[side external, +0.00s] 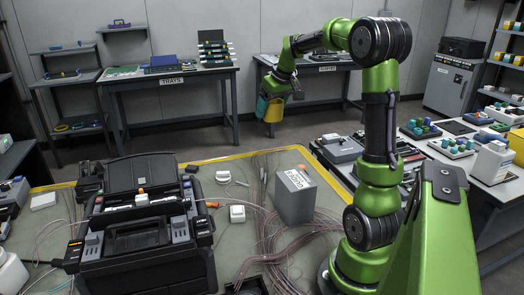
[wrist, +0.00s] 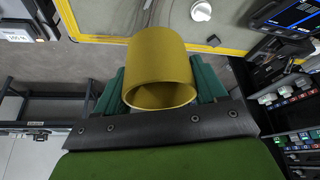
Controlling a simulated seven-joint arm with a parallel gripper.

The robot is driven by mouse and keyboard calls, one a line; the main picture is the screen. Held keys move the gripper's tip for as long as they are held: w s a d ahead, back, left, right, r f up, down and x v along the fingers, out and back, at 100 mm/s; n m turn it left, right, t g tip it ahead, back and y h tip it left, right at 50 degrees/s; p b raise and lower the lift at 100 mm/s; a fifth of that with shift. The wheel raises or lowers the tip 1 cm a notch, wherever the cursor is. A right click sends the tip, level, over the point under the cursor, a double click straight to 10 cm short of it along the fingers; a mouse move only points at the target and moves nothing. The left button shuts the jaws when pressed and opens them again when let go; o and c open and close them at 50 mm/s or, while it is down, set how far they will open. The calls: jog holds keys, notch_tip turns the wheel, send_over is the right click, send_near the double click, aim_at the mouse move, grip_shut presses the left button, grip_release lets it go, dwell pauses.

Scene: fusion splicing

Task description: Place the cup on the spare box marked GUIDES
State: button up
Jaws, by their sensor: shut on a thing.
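The yellow cup (wrist: 160,58) is held between the two green fingers of my gripper (wrist: 161,86) in the wrist view, with its open rim facing the camera. In the side external view, the cup (side external: 274,110) and my gripper (side external: 268,104) are in the air beyond the far edge of the yellow-edged table. The grey box (side external: 294,199) stands upright on that table, nearer the camera and lower than the cup. A white label on its top appears to read GUIDES.
A black splicing machine (side external: 145,225) stands left of the box. Loose fibres (side external: 268,238) run around the box's base. A grey device (side external: 340,148) is to the right. A bench marked TRAYS (side external: 172,80) stands behind.

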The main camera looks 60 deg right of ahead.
send_over(290, 172)
jog(key=w+d, duration=0.1)
jog(key=w, duration=0.1)
jog(key=shift+s+d+f, duration=0.2)
jog(key=shift+s+f, duration=0.05)
jog(key=shift+f, duration=0.1)
jog(key=shift+m, duration=0.3)
jog(key=f, duration=0.1)
jog(key=s+a+f, duration=0.1)
jog(key=f, duration=0.3)
jog(key=shift+s+a+f, duration=0.15)
jog(key=shift+s+f, duration=0.05)
jog(key=shift+f, duration=2.3)
jog(key=shift+f, duration=0.15)
jog(key=o, duration=1.1)
jog(key=shift+o, duration=0.2)
